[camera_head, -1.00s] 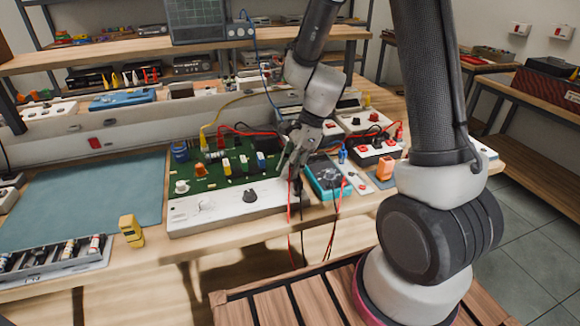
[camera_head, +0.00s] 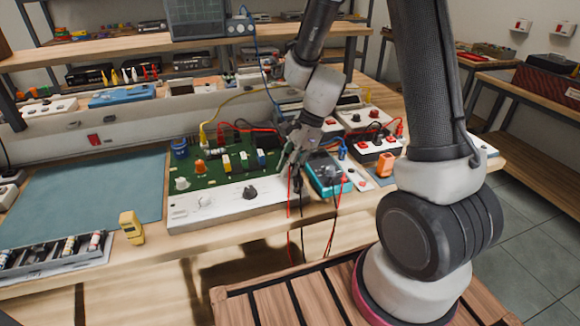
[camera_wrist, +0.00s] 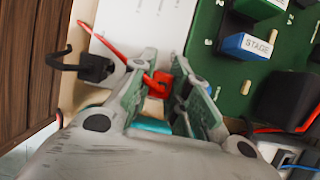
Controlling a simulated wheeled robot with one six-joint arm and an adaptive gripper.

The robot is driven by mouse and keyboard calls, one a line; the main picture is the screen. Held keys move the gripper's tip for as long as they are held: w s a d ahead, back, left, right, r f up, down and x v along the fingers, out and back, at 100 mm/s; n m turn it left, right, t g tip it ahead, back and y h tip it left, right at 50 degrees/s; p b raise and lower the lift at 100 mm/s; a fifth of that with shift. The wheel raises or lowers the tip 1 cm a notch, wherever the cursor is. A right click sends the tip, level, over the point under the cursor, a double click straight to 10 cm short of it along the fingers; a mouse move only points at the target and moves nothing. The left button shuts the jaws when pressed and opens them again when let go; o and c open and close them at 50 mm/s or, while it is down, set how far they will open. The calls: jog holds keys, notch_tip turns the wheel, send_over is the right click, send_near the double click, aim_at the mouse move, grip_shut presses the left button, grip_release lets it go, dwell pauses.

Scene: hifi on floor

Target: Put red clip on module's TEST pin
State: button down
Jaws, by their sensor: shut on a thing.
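The module is a green circuit board (camera_head: 213,183) with a white front panel (camera_head: 203,210), on the wooden bench. My gripper (camera_head: 288,168) is low over the module's right edge. In the wrist view my gripper (camera_wrist: 166,62) is shut on a small red piece, the red clip (camera_wrist: 158,82), with a red lead running up and left. The fingers hide most of the clip. I cannot make out the TEST pin.
A teal meter (camera_head: 325,177) lies just right of the gripper, with leads hanging over the bench front. A black clip (camera_wrist: 95,68) lies left of the fingers. The blue mat (camera_head: 85,195) is mostly bare.

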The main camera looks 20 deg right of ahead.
jog(key=c, duration=1.3)
grip_release()
jog(key=v, duration=1.2)
